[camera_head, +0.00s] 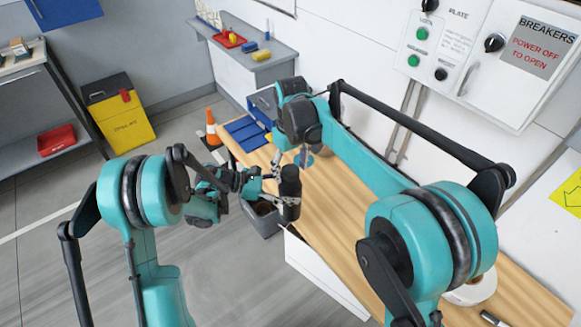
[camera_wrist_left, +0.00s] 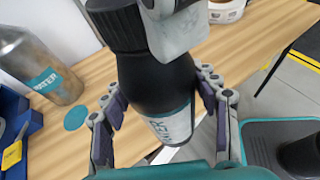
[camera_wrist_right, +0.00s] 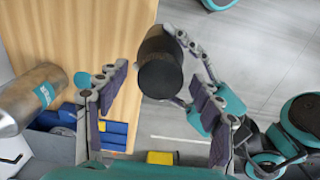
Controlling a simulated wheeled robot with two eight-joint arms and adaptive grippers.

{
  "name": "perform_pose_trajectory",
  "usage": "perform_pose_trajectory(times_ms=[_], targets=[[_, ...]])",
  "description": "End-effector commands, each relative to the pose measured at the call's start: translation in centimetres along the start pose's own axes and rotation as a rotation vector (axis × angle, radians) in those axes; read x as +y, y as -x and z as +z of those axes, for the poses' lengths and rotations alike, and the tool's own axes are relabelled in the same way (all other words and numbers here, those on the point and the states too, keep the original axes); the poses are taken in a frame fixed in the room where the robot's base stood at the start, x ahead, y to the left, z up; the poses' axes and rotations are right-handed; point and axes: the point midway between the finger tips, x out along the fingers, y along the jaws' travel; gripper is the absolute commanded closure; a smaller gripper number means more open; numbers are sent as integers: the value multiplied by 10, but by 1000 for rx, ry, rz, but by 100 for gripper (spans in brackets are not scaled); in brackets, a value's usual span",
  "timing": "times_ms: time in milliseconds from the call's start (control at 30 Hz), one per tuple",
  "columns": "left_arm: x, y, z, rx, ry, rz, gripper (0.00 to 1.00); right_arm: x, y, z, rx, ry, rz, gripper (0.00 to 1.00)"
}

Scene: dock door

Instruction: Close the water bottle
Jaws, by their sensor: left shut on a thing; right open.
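A black bottle (camera_head: 290,192) with a pale label stands roughly upright above the bench's edge. My left gripper (camera_head: 268,187) is shut around its body; in the left wrist view the fingers lie on both sides of the bottle (camera_wrist_left: 150,82). A black ridged lid (camera_wrist_left: 115,25) sits on its top; I cannot tell whether it is tight. A pale grey part covers some of the lid's side there. My right gripper (camera_wrist_right: 152,88) is open, pointing down above the bottle. The lid's dark top (camera_wrist_right: 160,80) shows between and beyond its fingers, without visible contact.
A steel bottle marked WATER (camera_wrist_left: 38,62) and a teal disc (camera_wrist_left: 75,117) are on the wooden bench (camera_head: 345,230). Blue bins (camera_head: 245,130) sit at its far end. A grey bin (camera_head: 262,220) stands below the bottle. A wall cabinet (camera_head: 490,60) is at right.

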Motion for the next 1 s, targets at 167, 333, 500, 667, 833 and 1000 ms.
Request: perform_pose_trajectory(times_ms=[167, 333, 500, 667, 833, 1000], targets=[[0, 0, 0, -1, 0, 0, 100, 0, 10, 0, 0, 0, 0, 33], [0, 0, 0, -1, 0, 0, 100, 0, 42, 0, 0, 0, 0, 33], [0, 0, 0, -1, 0, 0, 100, 0, 79, 0, 0, 0, 0, 33], [0, 0, 0, -1, 0, 0, 100, 0, 105, -1, 0, 0, 0, 33], [0, 0, 0, 0, 0, 0, 100, 0, 118, 0, 0, 0, 0, 33], [0, 0, 0, -1, 0, 0, 100, 0, 120, 0, 0, 0, 0, 33]])
